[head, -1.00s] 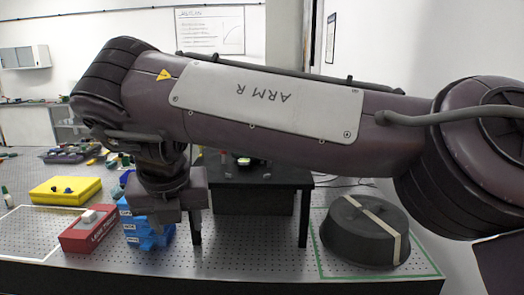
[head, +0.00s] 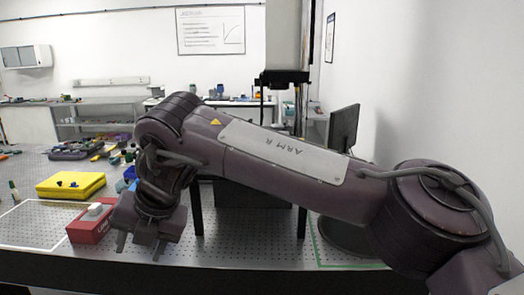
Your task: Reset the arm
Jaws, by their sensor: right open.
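My right arm, marked ARM R, stretches across the middle of the head view from the lower right to the left. Its gripper (head: 140,247) points down at the left, with its two fingers apart and nothing visible between them. It hangs in front of the perforated bench top (head: 250,245), just right of a red box (head: 84,231) with a white knob on top. I cannot tell its exact height above the bench. My left gripper is not in view.
A yellow case (head: 72,186) lies left, behind a white-outlined area. A blue item (head: 129,173) is mostly hidden behind my arm. A dark round cover (head: 343,238) sits in the green-outlined area at right, largely hidden. A monitor (head: 343,128) stands behind. The front middle is clear.

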